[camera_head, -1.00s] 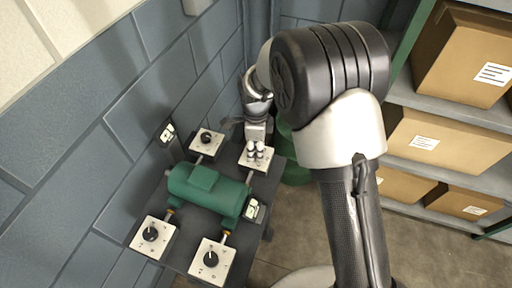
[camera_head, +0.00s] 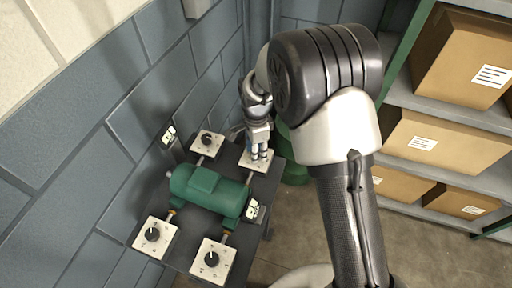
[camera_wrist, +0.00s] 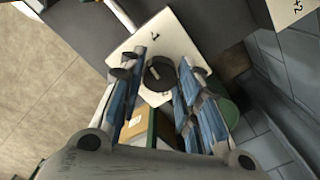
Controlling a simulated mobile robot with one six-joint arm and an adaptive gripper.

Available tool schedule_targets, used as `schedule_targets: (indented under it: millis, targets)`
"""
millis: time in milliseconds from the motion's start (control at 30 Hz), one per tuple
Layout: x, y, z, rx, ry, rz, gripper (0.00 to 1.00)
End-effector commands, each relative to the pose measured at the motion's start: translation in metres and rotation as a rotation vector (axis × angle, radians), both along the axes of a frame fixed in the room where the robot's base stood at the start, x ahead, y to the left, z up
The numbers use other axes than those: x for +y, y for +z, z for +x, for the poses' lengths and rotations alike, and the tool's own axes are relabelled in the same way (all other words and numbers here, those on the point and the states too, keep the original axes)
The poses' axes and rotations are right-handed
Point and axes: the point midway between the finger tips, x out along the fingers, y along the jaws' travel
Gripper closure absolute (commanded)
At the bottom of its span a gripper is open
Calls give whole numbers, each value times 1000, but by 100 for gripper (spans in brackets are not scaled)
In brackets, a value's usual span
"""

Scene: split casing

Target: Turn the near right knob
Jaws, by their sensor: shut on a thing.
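White square plates with black knobs stand around a green casing (camera_head: 208,190). My gripper (camera_head: 260,156) is at the upper right plate (camera_head: 247,165) in the head view, farther from the camera. In the wrist view, its blue-padded fingers (camera_wrist: 158,68) are on either side of that plate's black knob (camera_wrist: 158,74), shut on it. The fingers hide this knob in the head view. Another knob (camera_head: 211,258) stands on the lower right plate (camera_head: 228,262), with no gripper near it. Two more knobs are on the left plates, at the lower left (camera_head: 152,234) and upper left (camera_head: 207,139).
A dark table (camera_head: 187,256) carries the casing and plates. A block wall (camera_head: 70,150) runs close along its left side. A green drum (camera_head: 295,170) stands behind the table. Shelves with cardboard boxes (camera_head: 425,138) are at the right.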

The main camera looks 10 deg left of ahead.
Motion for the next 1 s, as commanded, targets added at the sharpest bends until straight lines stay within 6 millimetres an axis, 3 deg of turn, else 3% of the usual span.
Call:
schedule_targets:
  millis: [1000]
  targets:
    - [-1,1,-1,-1,965,1,93]
